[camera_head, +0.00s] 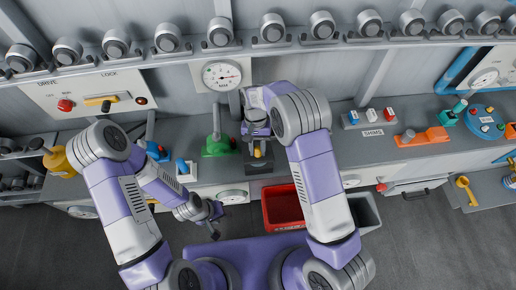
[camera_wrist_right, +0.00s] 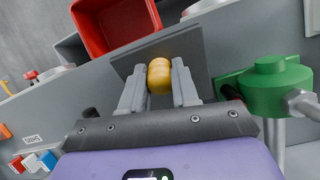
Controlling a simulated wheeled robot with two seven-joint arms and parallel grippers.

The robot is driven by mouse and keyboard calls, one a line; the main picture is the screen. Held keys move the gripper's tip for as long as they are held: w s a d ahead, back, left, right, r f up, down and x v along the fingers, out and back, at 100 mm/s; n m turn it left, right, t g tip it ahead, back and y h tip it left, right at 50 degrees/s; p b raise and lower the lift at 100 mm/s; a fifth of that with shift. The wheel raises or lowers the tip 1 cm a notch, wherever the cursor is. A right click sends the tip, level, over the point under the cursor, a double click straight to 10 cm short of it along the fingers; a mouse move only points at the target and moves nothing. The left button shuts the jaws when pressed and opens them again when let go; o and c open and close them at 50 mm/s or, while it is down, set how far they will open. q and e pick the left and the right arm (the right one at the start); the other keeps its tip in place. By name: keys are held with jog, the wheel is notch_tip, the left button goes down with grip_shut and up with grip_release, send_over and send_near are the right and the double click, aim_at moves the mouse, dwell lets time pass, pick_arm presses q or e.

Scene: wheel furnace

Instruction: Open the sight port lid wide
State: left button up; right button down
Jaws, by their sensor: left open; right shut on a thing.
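The sight port lid is a dark flat plate (camera_head: 259,167) on the front of the grey bench, below the round gauge. It carries a yellow knob (camera_head: 257,153). In the right wrist view the lid (camera_wrist_right: 192,42) fills the space behind the knob (camera_wrist_right: 159,76). My right gripper (camera_head: 256,142) has one finger on each side of the knob and is shut on it; the fingers also show in the right wrist view (camera_wrist_right: 159,88). How far the lid stands open is hard to tell. My left gripper (camera_head: 214,220) is open and empty, low in front of the bench.
A green fixture (camera_head: 218,145) stands close left of the lid. A red bin (camera_head: 283,206) sits below and to the right, beside a grey one (camera_head: 364,211). The gauge (camera_head: 221,75) is above. The floor at the left is clear.

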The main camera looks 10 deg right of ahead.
jog(key=shift+w+r+g+p, duration=0.4)
jog(key=shift+w+g, duration=0.15)
jog(key=shift+g, duration=0.25)
jog(key=shift+w+r+g, duration=0.3)
jog(key=shift+w+g, duration=0.15)
jog(key=shift+g, duration=0.25)
jog(key=c, duration=0.8)
grip_release()
jog(key=shift+c, duration=0.2)
